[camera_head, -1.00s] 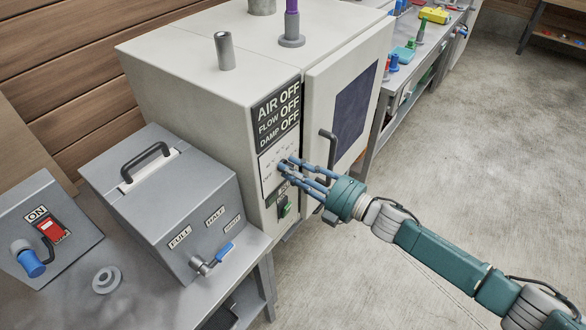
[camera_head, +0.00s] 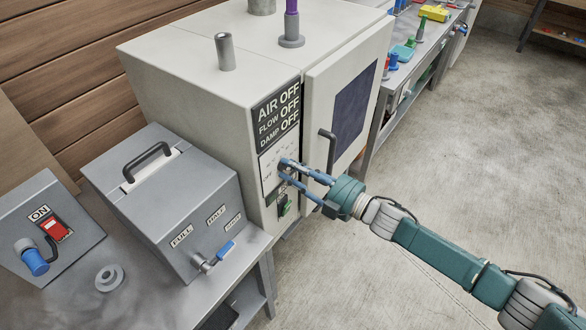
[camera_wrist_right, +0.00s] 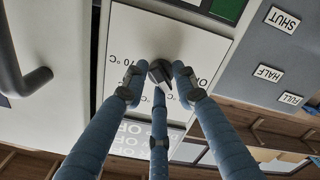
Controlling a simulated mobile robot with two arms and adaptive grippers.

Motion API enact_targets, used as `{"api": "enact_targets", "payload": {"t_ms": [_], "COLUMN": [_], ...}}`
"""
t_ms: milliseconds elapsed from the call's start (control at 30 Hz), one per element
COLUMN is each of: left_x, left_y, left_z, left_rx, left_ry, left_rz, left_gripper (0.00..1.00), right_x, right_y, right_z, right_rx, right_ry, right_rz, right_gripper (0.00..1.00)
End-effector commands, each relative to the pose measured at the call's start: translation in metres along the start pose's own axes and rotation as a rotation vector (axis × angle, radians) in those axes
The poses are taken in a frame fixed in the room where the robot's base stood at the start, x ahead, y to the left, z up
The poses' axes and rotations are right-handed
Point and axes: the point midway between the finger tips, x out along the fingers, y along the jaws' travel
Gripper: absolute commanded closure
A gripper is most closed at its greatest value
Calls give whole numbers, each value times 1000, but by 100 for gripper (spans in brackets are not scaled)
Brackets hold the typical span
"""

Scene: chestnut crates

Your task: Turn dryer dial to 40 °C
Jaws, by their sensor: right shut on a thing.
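The dryer (camera_head: 195,90) is a big pale cabinet. Its dark display (camera_head: 268,120) reads AIR OFF, FLOW OFF, DAMP OFF. Below it is a white dial panel (camera_head: 268,183), which also shows in the right wrist view (camera_wrist_right: 125,45). My right gripper (camera_head: 284,168) reaches the panel from the right. In the right wrist view its blue fingers (camera_wrist_right: 160,78) close around the small dark dial (camera_wrist_right: 158,73). A "70 °C" mark shows left of the dial; other marks are partly covered, and the dial's setting cannot be read. My left gripper is not in view.
A green switch (camera_head: 284,206) sits just below the dial panel. The dryer door handle (camera_head: 331,145) stands out near my right fingers. A grey box (camera_head: 165,200) with FULL and HALF labels and a blue-handled valve (camera_head: 215,257) is at the left. Floor at the right is clear.

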Motion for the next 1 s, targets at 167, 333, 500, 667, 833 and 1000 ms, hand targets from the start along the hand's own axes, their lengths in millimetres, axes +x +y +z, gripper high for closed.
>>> {"api": "enact_targets", "payload": {"t_ms": [167, 333, 500, 667, 833, 1000], "left_x": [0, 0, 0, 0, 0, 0], "left_y": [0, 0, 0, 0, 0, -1], "left_z": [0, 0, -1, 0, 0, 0], "left_rx": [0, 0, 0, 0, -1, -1], "left_ry": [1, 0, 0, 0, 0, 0], "left_rz": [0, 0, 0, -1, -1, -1], "left_gripper": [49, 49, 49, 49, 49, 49], "right_x": [2, 2, 2, 2, 1, 1], "right_y": [11, 11, 10, 8, 6, 5], "right_z": [-5, -5, -4, -3, -2, -1], "right_rx": [-1, -2, -2, -2, -2, -2], "right_ry": [10, 10, 8, 6, 3, 1], "right_rz": [15, 15, 13, 11, 8, 7], "right_gripper": [99, 99, 62, 62, 62, 62]}}
